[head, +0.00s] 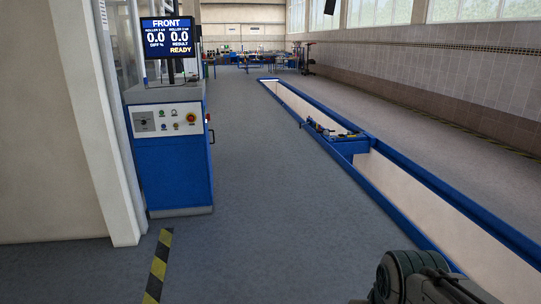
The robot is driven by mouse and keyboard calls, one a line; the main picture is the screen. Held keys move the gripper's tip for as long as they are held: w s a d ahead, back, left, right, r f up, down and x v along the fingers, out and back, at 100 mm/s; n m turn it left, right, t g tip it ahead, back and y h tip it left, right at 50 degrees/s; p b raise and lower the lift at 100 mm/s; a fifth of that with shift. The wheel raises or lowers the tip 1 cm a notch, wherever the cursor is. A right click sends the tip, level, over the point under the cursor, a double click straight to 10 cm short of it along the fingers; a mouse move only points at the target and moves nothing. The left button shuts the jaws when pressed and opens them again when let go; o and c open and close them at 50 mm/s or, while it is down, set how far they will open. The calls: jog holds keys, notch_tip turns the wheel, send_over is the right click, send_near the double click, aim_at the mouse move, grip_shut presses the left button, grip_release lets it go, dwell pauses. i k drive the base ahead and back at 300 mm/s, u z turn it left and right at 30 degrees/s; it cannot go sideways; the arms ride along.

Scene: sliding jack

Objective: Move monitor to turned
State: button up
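The monitor (169,37) stands on a post above a blue and white cabinet at the left. Its screen faces toward me and reads FRONT, 0.0, 0.0 and READY. The cabinet (178,171) has a panel with a dial, small buttons and a red knob, and a handle on its right side. Part of my arm shows at the bottom right, far from the monitor. My gripper's fingers do not show in the head view.
A pit with blue edges (396,211) runs along the floor at the right, with a blue jack (338,140) across it. A pale wall corner (113,150) is close on the left. Yellow-black tape (157,266) marks the floor. The grey floor between cabinet and pit is clear.

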aim_at(167, 37)
jog(key=u, duration=0.15)
jog(key=i, duration=1.6)
jog(key=u, duration=0.5)
jog(key=i, duration=3)
jog(key=z, duration=0.7)
jog(key=i, duration=1.65)
jog(key=u, duration=0.55)
